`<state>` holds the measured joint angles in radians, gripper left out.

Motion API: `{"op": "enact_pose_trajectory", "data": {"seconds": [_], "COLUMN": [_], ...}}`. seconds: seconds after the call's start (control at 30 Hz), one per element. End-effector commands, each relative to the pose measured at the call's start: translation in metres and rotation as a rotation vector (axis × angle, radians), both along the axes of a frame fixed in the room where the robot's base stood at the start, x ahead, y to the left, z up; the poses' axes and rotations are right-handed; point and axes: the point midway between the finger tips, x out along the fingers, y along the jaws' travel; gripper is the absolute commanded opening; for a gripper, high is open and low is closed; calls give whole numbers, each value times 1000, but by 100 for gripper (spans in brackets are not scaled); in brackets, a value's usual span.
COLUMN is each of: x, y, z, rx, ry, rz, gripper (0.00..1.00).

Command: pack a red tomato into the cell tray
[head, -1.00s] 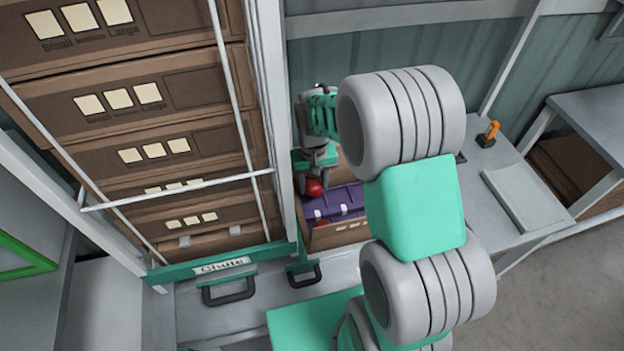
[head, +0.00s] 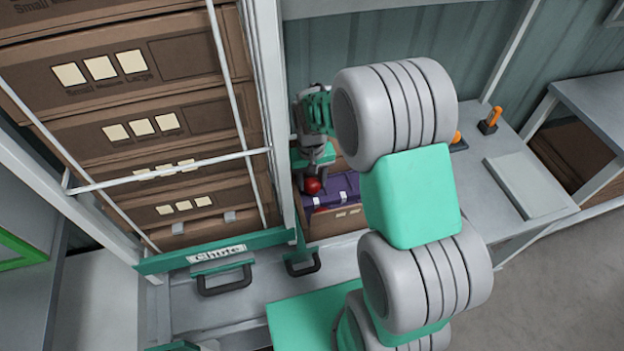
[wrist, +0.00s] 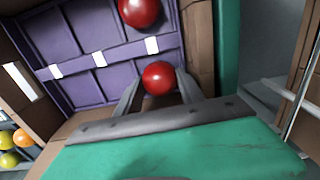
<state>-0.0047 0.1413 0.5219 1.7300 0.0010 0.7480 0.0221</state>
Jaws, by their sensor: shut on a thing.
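My gripper (wrist: 158,88) is shut on a red tomato (wrist: 158,77), which sits between its two grey fingers. In the head view the held tomato (head: 312,186) shows under my gripper, at the left part of the purple cell tray (head: 345,184). The tray lies in a cardboard box (head: 343,224). In the wrist view the held tomato overlaps the edge of the cell tray (wrist: 85,88); I cannot tell its height above it. A second red tomato (wrist: 139,11) lies over a tray cell at the top. My arm hides the tray's right part in the head view.
A tall rack of stacked cartons (head: 140,127) with a white post stands close left of the box. A green sign (head: 217,252) is at its foot. Yellow and orange tomatoes (wrist: 10,150) show at lower left in the wrist view. A grey table (head: 500,150) is at right.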

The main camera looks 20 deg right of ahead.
Motion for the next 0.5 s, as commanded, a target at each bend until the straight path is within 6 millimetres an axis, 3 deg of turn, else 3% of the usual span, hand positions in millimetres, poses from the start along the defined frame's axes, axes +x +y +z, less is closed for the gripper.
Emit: {"op": "enact_pose_trajectory", "data": {"seconds": [0.27,0.3,0.5], "x": [0,0,0], "y": [0,0,0], "z": [0,0,0], "rx": [0,0,0], "ry": [0,0,0], "rz": [0,0,0], "gripper": [26,47,64]}}
